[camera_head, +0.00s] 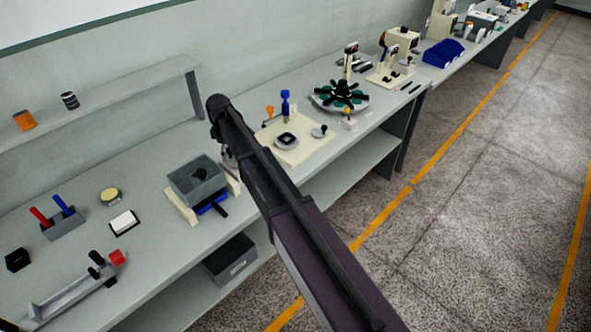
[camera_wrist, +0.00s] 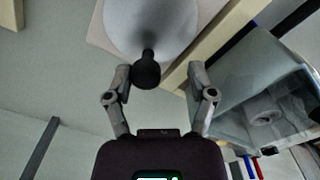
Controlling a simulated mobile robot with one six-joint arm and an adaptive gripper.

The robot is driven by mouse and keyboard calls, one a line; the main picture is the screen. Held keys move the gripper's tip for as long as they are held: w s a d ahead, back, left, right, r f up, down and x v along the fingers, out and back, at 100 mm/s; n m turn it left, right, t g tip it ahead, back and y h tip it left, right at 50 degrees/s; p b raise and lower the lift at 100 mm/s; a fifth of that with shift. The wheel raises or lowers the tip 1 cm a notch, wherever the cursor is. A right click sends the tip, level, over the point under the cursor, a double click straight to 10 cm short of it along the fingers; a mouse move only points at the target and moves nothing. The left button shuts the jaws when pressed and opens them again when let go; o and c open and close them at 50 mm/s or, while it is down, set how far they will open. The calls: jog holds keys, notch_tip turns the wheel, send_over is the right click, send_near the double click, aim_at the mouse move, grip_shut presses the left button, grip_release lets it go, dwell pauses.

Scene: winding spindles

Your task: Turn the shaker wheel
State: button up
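In the wrist view a pale round wheel (camera_wrist: 170,22) with a black knob (camera_wrist: 147,72) faces my gripper (camera_wrist: 159,70). The gripper's two fingers are open, one on each side of the knob. The knob is nearer the left finger; I cannot tell whether they touch. The shaker's grey box (camera_wrist: 262,92) and a cream frame beam (camera_wrist: 222,38) lie to the right. In the head view the grey box (camera_head: 190,187) sits on the cream frame (camera_head: 181,206), just left of my arm. My arm hides the wheel and most of my gripper there.
A holder (camera_head: 64,226) with red and blue handles, a yellow-topped tin (camera_head: 111,196) and a white block (camera_head: 124,222) stand left on the bench. A cream board (camera_head: 314,147) with fittings lies right of my arm. A shelf (camera_head: 150,84) runs along the wall.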

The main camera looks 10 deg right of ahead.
aim_at(230, 162)
jog(key=n, duration=0.2)
jog(key=s+n, duration=0.1)
jog(key=shift+s+n, duration=0.1)
jog(key=shift+n, duration=0.3)
jog(key=shift+r+n, duration=0.3)
notch_tip(230, 162, up, 14)
jog(key=p, duration=1.4)
jog(key=s+d+f+m+b, duration=0.3)
jog(key=s+d+m, duration=0.3)
jog(key=s+d, duration=0.3)
jog(key=s+d+f+m+b, duration=0.3)
jog(key=s+d+m, duration=0.4)
jog(key=s+d, duration=0.3)
jog(key=shift+s+d+f, duration=0.3)
jog(key=shift+s+f, duration=0.05)
jog(key=shift+s, duration=0.1)
